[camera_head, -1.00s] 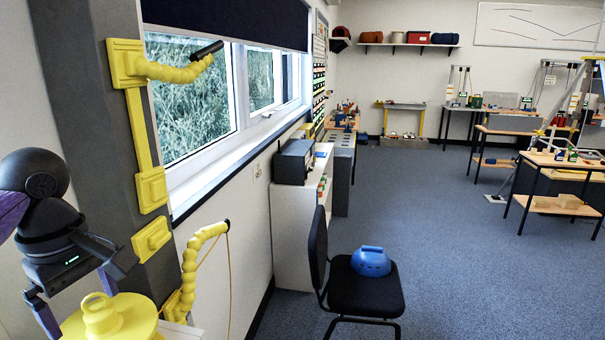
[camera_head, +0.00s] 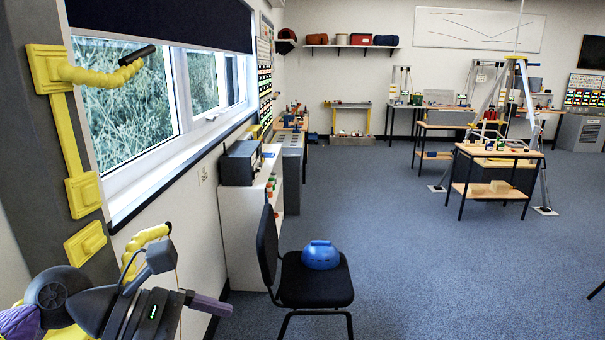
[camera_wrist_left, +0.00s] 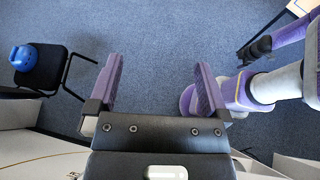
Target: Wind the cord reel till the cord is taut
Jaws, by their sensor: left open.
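My left gripper (camera_head: 190,275) is at the lower left of the head view. In the left wrist view its two purple fingers (camera_wrist_left: 157,88) stand wide apart, with only carpet between them. A small yellow part (camera_head: 68,334) shows beneath the left wrist; most of it is hidden, and I cannot make out a reel or crank. A yellow curved arm (camera_head: 146,238) shows behind the gripper, partly covered. A thin cord (camera_wrist_left: 45,160) crosses the lower left of the wrist view; I cannot tell its tension. A dark arm end (camera_wrist_left: 256,48) shows at right, its jaws unclear.
A dark post (camera_head: 40,140) carries yellow fittings (camera_head: 82,195) and an upper yellow arm (camera_head: 105,74) beside the window. A black chair (camera_head: 315,283) with a blue object (camera_head: 320,255) stands right of the gripper. A white cabinet (camera_head: 240,235) lines the wall. Carpet is open farther right.

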